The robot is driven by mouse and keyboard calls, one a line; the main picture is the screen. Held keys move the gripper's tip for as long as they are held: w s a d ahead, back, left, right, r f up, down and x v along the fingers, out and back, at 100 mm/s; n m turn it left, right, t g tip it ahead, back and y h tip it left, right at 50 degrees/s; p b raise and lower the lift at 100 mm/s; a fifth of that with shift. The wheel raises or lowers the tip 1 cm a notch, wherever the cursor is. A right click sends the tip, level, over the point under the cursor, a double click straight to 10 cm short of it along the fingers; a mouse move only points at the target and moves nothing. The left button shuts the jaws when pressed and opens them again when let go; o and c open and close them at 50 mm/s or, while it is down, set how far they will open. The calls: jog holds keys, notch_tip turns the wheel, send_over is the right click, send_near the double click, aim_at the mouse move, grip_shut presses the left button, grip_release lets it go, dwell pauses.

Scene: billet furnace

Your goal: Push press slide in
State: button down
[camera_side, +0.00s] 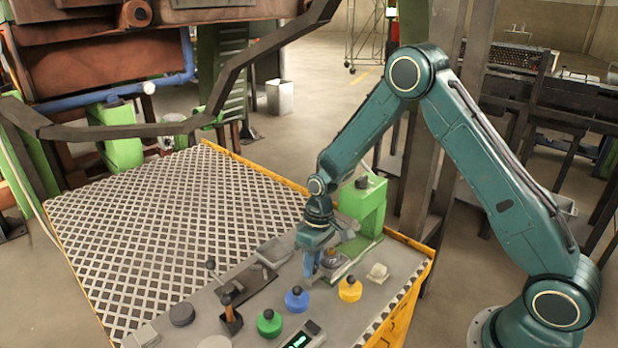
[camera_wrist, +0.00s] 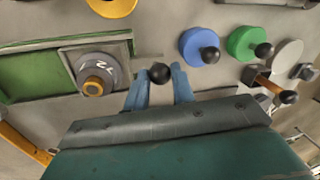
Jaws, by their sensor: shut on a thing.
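The green press (camera_side: 362,212) stands at the right back of the grey bench top. Its slide (camera_wrist: 65,62) shows in the wrist view as a grey plate reaching out from the green body. A round grey piece with an orange centre (camera_wrist: 95,80) sits on the slide. A black ball knob (camera_wrist: 160,73) is at the slide's outer end. My gripper (camera_side: 313,272) is low in front of the press; in the wrist view its blue fingers (camera_wrist: 160,84) are shut on the knob, one on each side. The fingers partly hide the slide in the side view.
Blue (camera_side: 297,299), green (camera_side: 269,322) and yellow (camera_side: 350,288) knobbed discs stand near the gripper. A grey tray (camera_side: 274,252) and a lever (camera_side: 222,280) are to its left. A white piece (camera_side: 377,272) lies to its right. The lattice platform (camera_side: 170,225) is clear.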

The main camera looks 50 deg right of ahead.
aim_at(318, 273)
jog(key=shift+d, duration=1.55)
jog(key=c, duration=1.2)
grip_release()
jog(key=r, duration=0.4)
jog(key=d+r, duration=0.1)
jog(key=r, duration=0.4)
jog(key=d+r, duration=0.1)
jog(key=r, duration=0.3)
jog(key=shift+w+d+r, duration=0.25)
jog(key=shift+r, duration=0.05)
